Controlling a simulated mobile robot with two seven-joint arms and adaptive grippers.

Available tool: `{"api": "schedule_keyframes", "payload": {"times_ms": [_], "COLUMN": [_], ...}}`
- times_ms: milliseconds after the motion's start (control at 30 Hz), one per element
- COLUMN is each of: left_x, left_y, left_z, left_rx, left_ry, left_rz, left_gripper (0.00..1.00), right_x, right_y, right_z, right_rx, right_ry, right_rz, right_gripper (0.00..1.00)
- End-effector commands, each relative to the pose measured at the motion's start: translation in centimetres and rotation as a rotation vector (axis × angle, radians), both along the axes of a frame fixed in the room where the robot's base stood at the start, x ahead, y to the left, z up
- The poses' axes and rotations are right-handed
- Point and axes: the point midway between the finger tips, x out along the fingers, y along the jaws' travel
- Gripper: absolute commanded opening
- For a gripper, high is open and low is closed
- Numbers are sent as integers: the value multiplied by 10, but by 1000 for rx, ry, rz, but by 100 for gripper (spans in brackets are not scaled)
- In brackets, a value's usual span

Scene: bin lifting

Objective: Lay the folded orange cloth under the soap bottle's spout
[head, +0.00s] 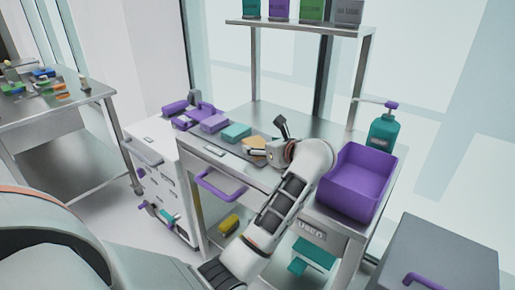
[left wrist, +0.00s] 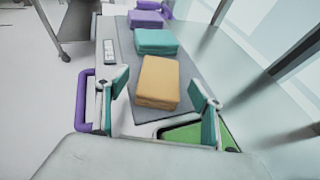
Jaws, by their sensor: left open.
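The folded orange cloth (left wrist: 157,78) lies flat on a grey mat or tray (left wrist: 142,128), last in a row behind a teal folded cloth (left wrist: 156,42) and a purple one (left wrist: 146,18). In the head view the orange cloth (head: 253,142) is partly hidden by my left gripper (head: 267,144). My left gripper (left wrist: 160,80) is open, with one finger on each side of the orange cloth and nothing held. The teal soap bottle (head: 383,133) stands upright at the right of the bench, its purple pump's spout pointing left. My right gripper is not in view.
A purple bin (head: 352,186) stands on the bench in front of the bottle. A metal shelf (head: 300,26) with several boxes rises behind the bench. A purple handle (head: 220,187) juts from the bench front. A green item (left wrist: 228,138) lies close to one finger.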

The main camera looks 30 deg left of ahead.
Motion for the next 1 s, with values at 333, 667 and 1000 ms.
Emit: {"api": "schedule_keyframes", "payload": {"times_ms": [333,667,1000], "left_x": [17,18,17], "left_y": [32,34,33], "left_z": [-22,-22,-22], "left_rx": [3,2,2], "left_ry": [1,0,0], "left_rz": [0,0,0], "left_gripper": [67,48,23], "right_x": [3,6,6], "right_y": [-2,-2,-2], "right_z": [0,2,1], "right_rx": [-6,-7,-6], "right_ry": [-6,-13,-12], "right_rz": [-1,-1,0], "right_gripper": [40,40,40]}}
